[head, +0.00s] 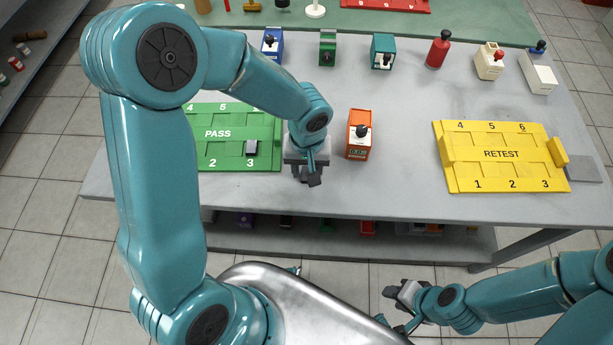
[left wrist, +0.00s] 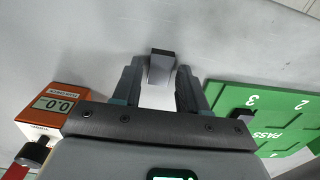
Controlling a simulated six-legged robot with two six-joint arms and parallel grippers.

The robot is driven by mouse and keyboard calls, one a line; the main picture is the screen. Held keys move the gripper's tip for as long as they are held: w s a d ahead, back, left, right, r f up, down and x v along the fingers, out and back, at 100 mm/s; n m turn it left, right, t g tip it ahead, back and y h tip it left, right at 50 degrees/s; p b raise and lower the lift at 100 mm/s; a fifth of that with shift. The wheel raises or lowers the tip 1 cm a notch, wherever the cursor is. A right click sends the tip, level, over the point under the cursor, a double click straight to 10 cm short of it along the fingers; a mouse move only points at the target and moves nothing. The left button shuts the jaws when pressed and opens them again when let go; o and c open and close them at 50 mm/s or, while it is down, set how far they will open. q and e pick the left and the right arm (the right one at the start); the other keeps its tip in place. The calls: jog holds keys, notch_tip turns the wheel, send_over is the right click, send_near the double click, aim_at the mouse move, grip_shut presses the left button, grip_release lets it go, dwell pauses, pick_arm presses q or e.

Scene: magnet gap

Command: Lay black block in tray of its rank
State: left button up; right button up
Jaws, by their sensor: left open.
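A small dark block (left wrist: 162,67) with a paler near face lies on the grey table in the left wrist view, at the fingertips. My left gripper (left wrist: 160,88) is open, one finger on each side of the block's near end; I cannot tell if they touch it. In the head view my left gripper (head: 308,178) is over the table's front part, right of the green PASS tray (head: 208,107). Another dark block (head: 251,147) lies in that tray by number 3. The yellow RETEST tray (head: 465,153) looks empty. My right gripper (head: 397,308) is in front of the table; its jaw gap is unclear.
An orange meter (head: 358,135) stands just right of my left gripper; its display reads 0.0 in the left wrist view (left wrist: 58,104). Several coloured devices line the table's back. A red tray (head: 385,4) lies farther back. The table between the meter and yellow tray is clear.

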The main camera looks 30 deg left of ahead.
pick_arm(q)
jog(key=shift+s+r, duration=0.1)
jog(key=shift+c, duration=0.3)
grip_shut()
jog(key=shift+r+p, duration=1.75)
jog(key=shift+r, duration=0.75)
